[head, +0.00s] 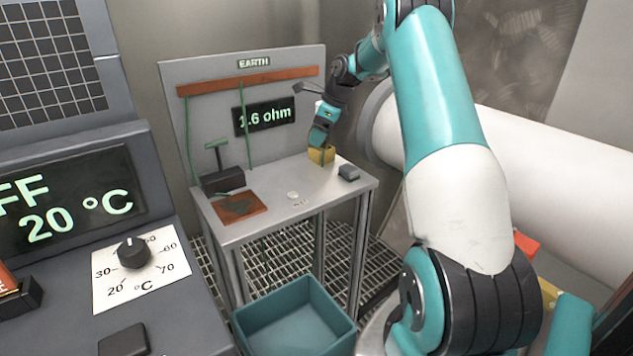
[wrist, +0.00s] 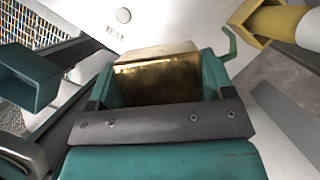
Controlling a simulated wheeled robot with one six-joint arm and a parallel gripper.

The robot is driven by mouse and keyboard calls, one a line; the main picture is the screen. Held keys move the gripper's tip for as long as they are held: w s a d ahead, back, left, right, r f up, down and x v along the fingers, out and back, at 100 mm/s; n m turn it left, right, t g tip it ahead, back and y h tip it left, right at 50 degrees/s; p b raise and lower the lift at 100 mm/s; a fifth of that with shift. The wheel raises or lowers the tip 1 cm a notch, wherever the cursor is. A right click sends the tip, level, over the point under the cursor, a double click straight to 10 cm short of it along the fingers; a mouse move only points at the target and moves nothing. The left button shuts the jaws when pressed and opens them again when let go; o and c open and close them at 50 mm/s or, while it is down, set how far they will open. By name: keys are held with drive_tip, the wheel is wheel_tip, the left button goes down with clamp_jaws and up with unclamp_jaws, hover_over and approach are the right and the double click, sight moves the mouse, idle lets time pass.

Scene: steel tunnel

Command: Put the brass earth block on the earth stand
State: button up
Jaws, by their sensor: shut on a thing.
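The brass earth block (head: 321,155) is at the back right of the earth stand's top. My gripper (head: 320,142) reaches down onto it from above and is shut on it. In the wrist view the brass block (wrist: 158,78) sits between the two teal fingers (wrist: 160,90). I cannot tell whether its underside touches the stand. The earth stand (head: 270,218) is a grey table with a back panel marked EARTH and a display reading 1.6 ohm. A brown copper-coloured plate (head: 240,207) lies at its front left.
On the stand are a dark box with a green handle (head: 222,180), a white button (head: 293,195) and a small grey block (head: 349,172). Green cords hang from the copper bar (head: 250,80). A teal bin (head: 240,330) stands in front; a white pipe (head: 540,150) runs at right.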

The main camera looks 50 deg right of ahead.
sight(314, 185)
wheel_tip(314, 185, down, 13)
drive_tip(key=shift+f+p, duration=0.1)
drive_tip(key=shift+p, duration=0.35)
drive_tip(key=shift+f, duration=0.15)
drive_tip(key=o, duration=1.2)
